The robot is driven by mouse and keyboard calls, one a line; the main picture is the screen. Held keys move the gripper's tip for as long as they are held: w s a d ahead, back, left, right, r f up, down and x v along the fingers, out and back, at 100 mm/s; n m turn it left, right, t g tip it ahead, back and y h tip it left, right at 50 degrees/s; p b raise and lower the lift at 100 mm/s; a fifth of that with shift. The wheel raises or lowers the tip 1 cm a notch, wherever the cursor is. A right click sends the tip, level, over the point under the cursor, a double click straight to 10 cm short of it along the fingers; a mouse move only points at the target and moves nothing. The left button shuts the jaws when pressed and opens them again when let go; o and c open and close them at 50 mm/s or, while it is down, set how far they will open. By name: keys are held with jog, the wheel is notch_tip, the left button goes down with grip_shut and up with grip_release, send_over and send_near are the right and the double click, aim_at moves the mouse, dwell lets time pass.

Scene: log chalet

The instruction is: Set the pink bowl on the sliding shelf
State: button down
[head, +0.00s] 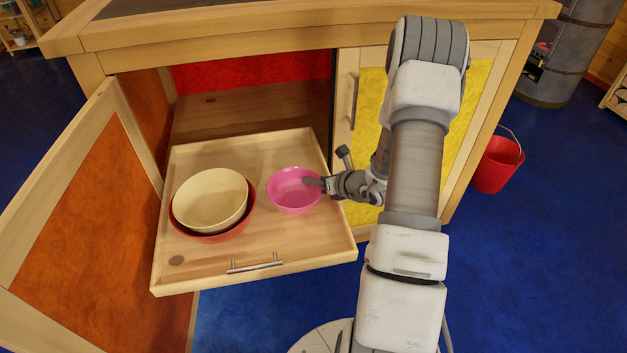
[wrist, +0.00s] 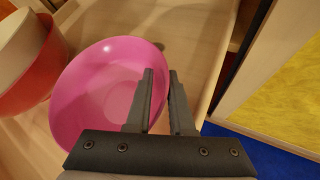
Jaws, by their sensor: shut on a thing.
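The pink bowl (head: 293,190) is over the right part of the pulled-out sliding shelf (head: 215,268), upright or nearly so in the head view. I cannot tell whether its base touches the shelf. My gripper (head: 318,184) comes in from the right and is shut on the bowl's right rim. In the wrist view my gripper (wrist: 160,88) has one finger inside the pink bowl (wrist: 95,90) and one outside, with the rim between them.
A cream bowl (head: 210,198) sits inside a red bowl (head: 212,238) on the shelf's left half. The orange cabinet door (head: 85,215) stands open at left. The yellow door (head: 372,95) at right is closed. A red bucket (head: 497,166) stands on the blue floor.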

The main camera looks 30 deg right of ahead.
jog(key=c, duration=0.8)
grip_release()
jog(key=shift+o, duration=0.2)
jog(key=shift+s+d+r+p, duration=0.1)
jog(key=shift+s+r+p, duration=0.1)
jog(key=shift+p, duration=0.1)
jog(key=p+v, duration=0.3)
jog(key=v, duration=0.8)
jog(key=shift+s, duration=0.3)
